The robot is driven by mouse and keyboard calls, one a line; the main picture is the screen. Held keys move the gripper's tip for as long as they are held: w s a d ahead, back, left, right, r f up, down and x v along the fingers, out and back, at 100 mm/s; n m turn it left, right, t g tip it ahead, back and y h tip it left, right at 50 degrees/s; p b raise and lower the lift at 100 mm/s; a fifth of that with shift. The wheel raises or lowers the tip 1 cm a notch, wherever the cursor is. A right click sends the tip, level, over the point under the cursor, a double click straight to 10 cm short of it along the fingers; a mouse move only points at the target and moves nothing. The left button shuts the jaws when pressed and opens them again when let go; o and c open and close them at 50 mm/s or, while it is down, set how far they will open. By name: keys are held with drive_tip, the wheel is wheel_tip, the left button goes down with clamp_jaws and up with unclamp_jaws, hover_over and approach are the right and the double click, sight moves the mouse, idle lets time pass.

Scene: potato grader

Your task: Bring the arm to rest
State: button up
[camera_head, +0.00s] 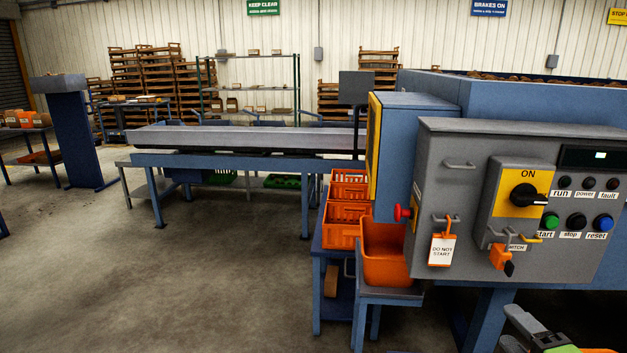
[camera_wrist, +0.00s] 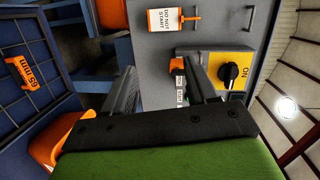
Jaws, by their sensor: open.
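My gripper (camera_wrist: 158,88) is open in the wrist view, its two dark fingers apart with nothing held between them. It points toward the grey control panel (camera_head: 450,180). An orange padlock-like piece (camera_wrist: 178,64) shows just beyond one finger, which partly hides it; I see no grip on it. In the head view this orange piece (camera_head: 500,257) hangs at the panel's lower edge, below the black ON switch knob (camera_head: 523,195). Part of my green-and-grey arm end shows at the bottom right corner of the head view, mostly cut off.
A DO NOT START tag (camera_head: 442,250) hangs on the panel, by a red button (camera_head: 403,212). An orange bin (camera_head: 385,262) and orange crates (camera_head: 345,215) stand left of it. A long conveyor table (camera_head: 240,140) lies behind. The floor (camera_head: 190,290) at left is clear.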

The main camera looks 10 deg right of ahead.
drive_tip(key=w+a+f+n+g+y+p, duration=0.1)
drive_tip(key=w+a+n+g+y+p, duration=0.2)
drive_tip(key=a+n, duration=0.45)
drive_tip(key=a+f+n+g+y, duration=0.2)
drive_tip(key=a+n+g, duration=0.2)
drive_tip(key=a, duration=0.7)
drive_tip(key=s+a+r+n+g+h+p, duration=0.1)
drive_tip(key=s+a+r+n+p, duration=0.1)
drive_tip(key=s, duration=0.4)
drive_tip(key=s+a+r+n+g+h+p, duration=0.1)
drive_tip(key=s+a+r+n+g+p, duration=0.1)
drive_tip(key=s+a+r+n, duration=0.2)
wheel_tip(320, 180, up, 3)
drive_tip(key=s+n, duration=0.1)
drive_tip(key=s, duration=0.1)
drive_tip(key=shift+s+f+g+h+p, duration=0.2)
drive_tip(key=shift+s+g+h+p, duration=0.1)
drive_tip(key=shift+s+h, duration=0.1)
